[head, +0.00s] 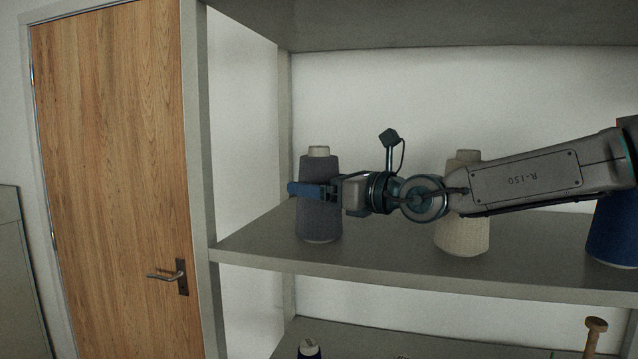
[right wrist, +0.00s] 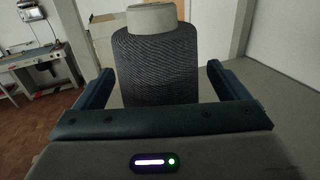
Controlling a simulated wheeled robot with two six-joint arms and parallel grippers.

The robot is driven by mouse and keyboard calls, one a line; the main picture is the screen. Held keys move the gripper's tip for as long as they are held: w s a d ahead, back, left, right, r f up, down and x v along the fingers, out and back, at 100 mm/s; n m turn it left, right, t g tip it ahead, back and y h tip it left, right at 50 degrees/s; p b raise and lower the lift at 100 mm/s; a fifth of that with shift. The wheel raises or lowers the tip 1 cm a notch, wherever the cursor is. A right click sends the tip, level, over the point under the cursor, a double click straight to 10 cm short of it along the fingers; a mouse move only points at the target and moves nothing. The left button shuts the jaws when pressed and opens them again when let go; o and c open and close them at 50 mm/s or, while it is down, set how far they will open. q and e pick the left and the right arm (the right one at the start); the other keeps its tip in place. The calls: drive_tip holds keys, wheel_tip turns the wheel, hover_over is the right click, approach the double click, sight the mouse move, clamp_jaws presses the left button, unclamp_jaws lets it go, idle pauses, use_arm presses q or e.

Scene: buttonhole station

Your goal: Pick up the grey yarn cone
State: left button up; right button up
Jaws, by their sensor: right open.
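The grey yarn cone (head: 319,215) stands upright on the shelf, near its left end, with a pale core tip on top. In the right wrist view the cone (right wrist: 156,65) fills the middle, between the two blue fingers. My right gripper (head: 305,189) comes in from the right at about the cone's mid-height. In the right wrist view the right gripper (right wrist: 158,78) is open, with one finger on each side of the cone and a gap visible at each side. The cone's base is hidden there by the gripper body. My left gripper is not in view.
A cream cone (head: 463,232) stands behind my right arm on the same shelf (head: 375,255). A blue cone (head: 612,230) stands at the right. A lower shelf holds a dark-topped spool (head: 309,349) and a wooden piece (head: 594,332). A wooden door (head: 110,150) is at the left.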

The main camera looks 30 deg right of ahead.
drive_tip(key=shift+w+a, duration=0.2)
drive_tip(key=shift+d, duration=0.1)
drive_tip(key=shift+c, duration=0.8)
drive_tip(key=c, duration=1)
